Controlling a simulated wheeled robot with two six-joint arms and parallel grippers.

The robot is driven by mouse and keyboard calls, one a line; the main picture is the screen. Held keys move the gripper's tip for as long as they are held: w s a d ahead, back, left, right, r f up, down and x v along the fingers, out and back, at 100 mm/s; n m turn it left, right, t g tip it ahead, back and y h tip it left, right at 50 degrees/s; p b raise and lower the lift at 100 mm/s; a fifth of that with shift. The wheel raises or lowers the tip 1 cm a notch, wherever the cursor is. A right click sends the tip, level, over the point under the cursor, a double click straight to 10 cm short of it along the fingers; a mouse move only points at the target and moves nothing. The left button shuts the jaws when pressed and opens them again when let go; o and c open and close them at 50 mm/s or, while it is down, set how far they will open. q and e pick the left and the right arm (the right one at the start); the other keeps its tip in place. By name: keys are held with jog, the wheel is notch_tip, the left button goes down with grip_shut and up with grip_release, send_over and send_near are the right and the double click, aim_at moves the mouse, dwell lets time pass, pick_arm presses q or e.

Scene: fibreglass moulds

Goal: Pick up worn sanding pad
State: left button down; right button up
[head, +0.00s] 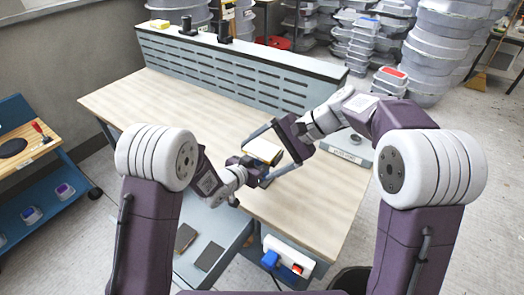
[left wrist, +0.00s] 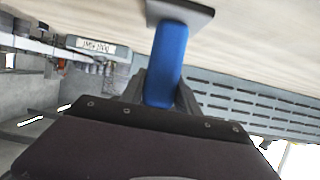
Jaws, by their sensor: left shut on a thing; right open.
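A pale, cream-coloured pad with a yellowish edge (head: 262,152) lies flat side up between my two grippers, above the workbench's front area. My left gripper (head: 247,168) is shut on the blue handle (left wrist: 166,62) of a sanding block. The block's grey plate (left wrist: 182,16) shows beyond the handle in the left wrist view. My right gripper (head: 270,152) is open, with a finger on either side of the pale pad. I cannot tell whether its fingers touch the pad. The block's handle is hidden in the head view.
The wooden workbench (head: 190,105) is mostly clear, with a slotted panel (head: 240,75) behind. A labelled grey device (head: 346,150) stands at its right. A blue cart (head: 45,195) stands left.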

jog(key=d+m+t+y, duration=0.1)
jog(key=d+m+y, duration=0.1)
jog(key=m, duration=0.5)
jog(key=m+t, duration=0.6)
jog(key=m, duration=0.5)
send_near(280, 155)
jog(key=x, duration=0.9)
jog(key=shift+a, duration=0.2)
jog(key=c, duration=1.4)
